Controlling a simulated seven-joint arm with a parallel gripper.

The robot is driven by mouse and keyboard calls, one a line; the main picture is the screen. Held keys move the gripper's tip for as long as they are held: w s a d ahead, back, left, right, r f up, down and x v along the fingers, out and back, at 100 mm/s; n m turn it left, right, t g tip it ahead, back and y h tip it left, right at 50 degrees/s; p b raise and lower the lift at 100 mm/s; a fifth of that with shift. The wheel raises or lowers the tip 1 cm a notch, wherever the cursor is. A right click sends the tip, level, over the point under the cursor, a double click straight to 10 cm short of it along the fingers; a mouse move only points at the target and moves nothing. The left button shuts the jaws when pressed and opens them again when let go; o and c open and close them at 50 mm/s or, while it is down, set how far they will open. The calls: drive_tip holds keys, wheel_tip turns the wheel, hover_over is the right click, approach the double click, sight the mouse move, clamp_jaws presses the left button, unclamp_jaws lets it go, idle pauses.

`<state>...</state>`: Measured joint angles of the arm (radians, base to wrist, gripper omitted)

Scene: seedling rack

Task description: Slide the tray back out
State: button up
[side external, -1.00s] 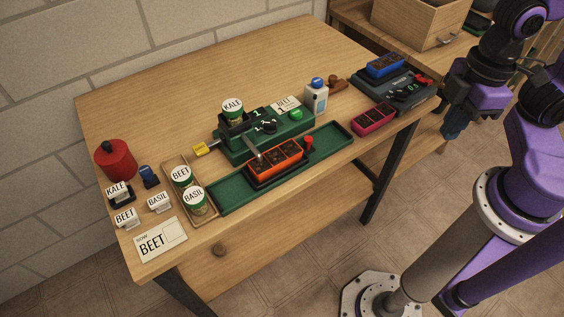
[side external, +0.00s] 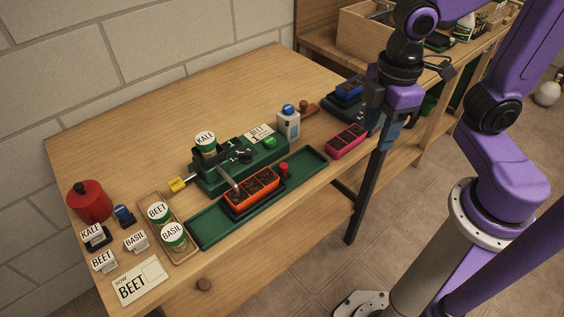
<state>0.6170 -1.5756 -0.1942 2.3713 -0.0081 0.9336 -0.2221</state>
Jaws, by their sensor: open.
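The orange tray (side external: 251,188), with dark soil in its cells, sits on a black carriage (side external: 232,213) in the long green channel (side external: 208,232). A red knob (side external: 283,168) stands at the carriage's right end. The green seeder (side external: 213,180) stands behind, with its spout over the orange tray's left part. A KALE can (side external: 205,143) sits on top of it. My gripper (side external: 383,140) is open, pointing down near the table's right edge, well to the right of the red knob. Its fingertips are small and partly unclear.
A pink tray (side external: 346,141) lies between the channel and my gripper. A blue tray (side external: 349,88) on a dark scale is partly hidden behind my arm. A white bottle (side external: 288,122) stands behind the channel. BEET (side external: 157,212) and BASIL (side external: 173,236) cans stand at the channel's left end.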

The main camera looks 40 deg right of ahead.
drive_tip(key=n, duration=0.2)
hover_over(284, 165)
drive_tip(key=s, duration=0.3)
drive_tip(key=w, duration=0.2)
drive_tip(key=shift+n, duration=0.3)
drive_tip(key=f, duration=1.1)
drive_tip(key=w+f, duration=0.1)
drive_tip(key=f, duration=0.4)
drive_tip(key=shift+f, duration=0.25)
